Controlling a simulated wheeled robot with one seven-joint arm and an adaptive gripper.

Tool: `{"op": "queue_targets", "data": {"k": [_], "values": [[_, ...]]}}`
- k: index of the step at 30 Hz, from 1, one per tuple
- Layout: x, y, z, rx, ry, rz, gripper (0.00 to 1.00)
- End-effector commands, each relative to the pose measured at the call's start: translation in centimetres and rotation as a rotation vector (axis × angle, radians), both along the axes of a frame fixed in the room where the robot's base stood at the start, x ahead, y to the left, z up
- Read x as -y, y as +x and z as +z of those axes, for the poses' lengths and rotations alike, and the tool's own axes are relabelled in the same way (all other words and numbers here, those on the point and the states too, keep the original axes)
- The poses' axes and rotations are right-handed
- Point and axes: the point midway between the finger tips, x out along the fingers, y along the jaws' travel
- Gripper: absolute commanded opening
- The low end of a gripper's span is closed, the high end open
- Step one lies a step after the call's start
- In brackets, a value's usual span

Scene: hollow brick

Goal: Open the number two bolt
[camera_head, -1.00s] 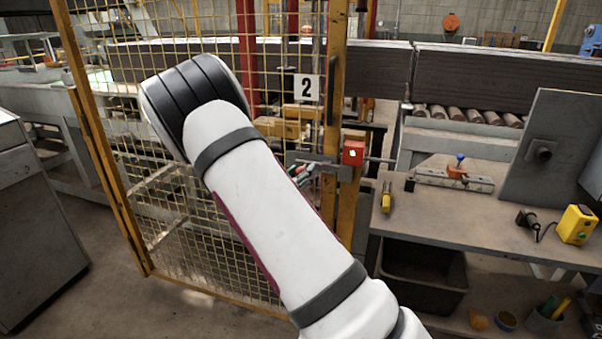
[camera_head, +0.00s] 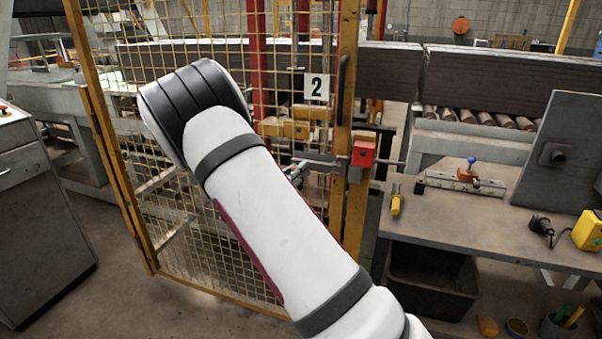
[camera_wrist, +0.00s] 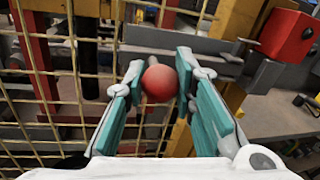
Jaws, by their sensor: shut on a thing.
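The number two bolt is a grey sliding bar (camera_head: 322,160) across the frame of a yellow mesh gate (camera_head: 215,255), below a white "2" plate (camera_head: 316,88). A red box (camera_head: 363,152) sits on the post at its right. In the wrist view, the bolt's round red knob (camera_wrist: 160,83) is between the teal pads of my gripper (camera_wrist: 161,90), which is shut on it. The red box also shows in the wrist view (camera_wrist: 287,35). In the head view my gripper (camera_head: 297,172) is small and partly hidden by my arm, and the knob cannot be made out.
A workbench (camera_head: 500,225) stands right of the gate, with a yellow-handled tool (camera_head: 396,204) and a yellow device (camera_head: 588,231). A dark bin (camera_head: 430,282) is below it. A grey cabinet (camera_head: 45,230) stands at the left. Open floor lies between cabinet and gate.

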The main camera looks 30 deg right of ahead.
Motion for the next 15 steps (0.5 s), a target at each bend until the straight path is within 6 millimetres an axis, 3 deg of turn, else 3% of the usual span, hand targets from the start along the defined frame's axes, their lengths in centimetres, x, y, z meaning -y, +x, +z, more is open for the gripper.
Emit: {"op": "queue_targets", "data": {"k": [1,2,4,15], "values": [[0.05,-0.06,0.00,-0.001,0.000,-0.001,0.00],[0.06,-0.07,0.00,-0.001,0.000,-0.001,0.29],[0.08,-0.09,0.00,-0.001,0.000,-0.002,0.45],[-0.17,-0.18,0.00,-0.001,0.000,-0.001,0.46]]}}
